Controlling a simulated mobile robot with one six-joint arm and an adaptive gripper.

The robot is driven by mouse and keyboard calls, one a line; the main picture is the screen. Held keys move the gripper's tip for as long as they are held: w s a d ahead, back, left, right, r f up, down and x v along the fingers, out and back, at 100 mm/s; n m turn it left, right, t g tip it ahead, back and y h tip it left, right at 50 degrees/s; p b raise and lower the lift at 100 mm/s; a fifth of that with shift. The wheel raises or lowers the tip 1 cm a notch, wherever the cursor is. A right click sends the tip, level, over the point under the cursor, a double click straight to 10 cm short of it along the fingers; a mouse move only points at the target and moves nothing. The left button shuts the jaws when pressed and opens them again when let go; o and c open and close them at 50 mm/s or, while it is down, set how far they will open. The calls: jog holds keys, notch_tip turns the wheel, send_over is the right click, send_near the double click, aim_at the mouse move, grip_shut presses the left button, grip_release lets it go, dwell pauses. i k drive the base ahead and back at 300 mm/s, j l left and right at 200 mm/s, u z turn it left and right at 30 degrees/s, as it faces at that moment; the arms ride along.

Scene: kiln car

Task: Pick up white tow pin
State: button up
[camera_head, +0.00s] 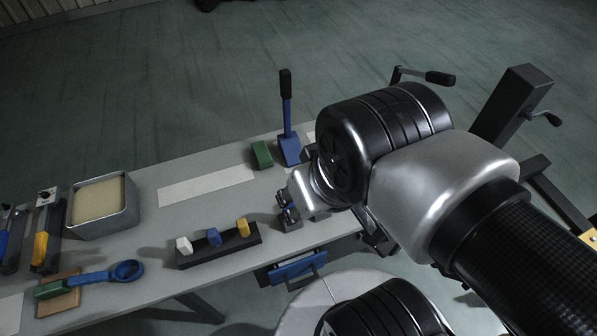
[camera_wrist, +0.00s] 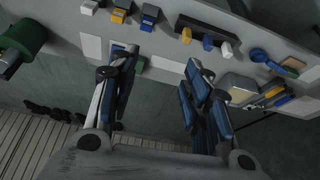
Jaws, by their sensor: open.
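The white pin (camera_head: 184,244) stands at the left end of a dark rack (camera_head: 197,260), beside a blue pin (camera_head: 214,237) and a yellow pin (camera_head: 243,227). In the wrist view the same white pin (camera_wrist: 227,49) is at the rack's right end, with the blue pin (camera_wrist: 207,42) and yellow pin (camera_wrist: 186,36) to its left. My gripper (camera_wrist: 152,72) is open, with nothing between its fingers. It is over the bench to the right of the rack in the head view, apart from the white pin. My arm hides part of the bench there.
On the grey bench (camera_head: 160,247) are a tray (camera_head: 104,229), a blue ring-ended tool (camera_head: 126,271), a green block (camera_head: 262,154) and a blue-based lever (camera_head: 288,147). More white, yellow and blue pieces (camera_wrist: 118,15) show in the wrist view. Bench space behind the rack is clear.

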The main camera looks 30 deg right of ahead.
aim_at(183, 244)
jog(key=z, duration=4.45)
jog(key=k+l+u, duration=0.1)
jog(key=u, duration=0.25)
jog(key=k+u, duration=0.2)
jog(key=u, duration=0.15)
jog(key=k+u, duration=0.15)
jog(key=u, duration=0.2)
jog(key=k+j+u, duration=0.1)
jog(key=k, duration=0.35)
jog(key=k+j+u, duration=0.1)
jog(key=k, duration=0.35)
jog(key=k+j+u, duration=0.1)
jog(key=k, duration=0.35)
jog(key=k+j+u, duration=0.1)
jog(key=k+j, duration=0.15)
jog(key=k, duration=0.2)
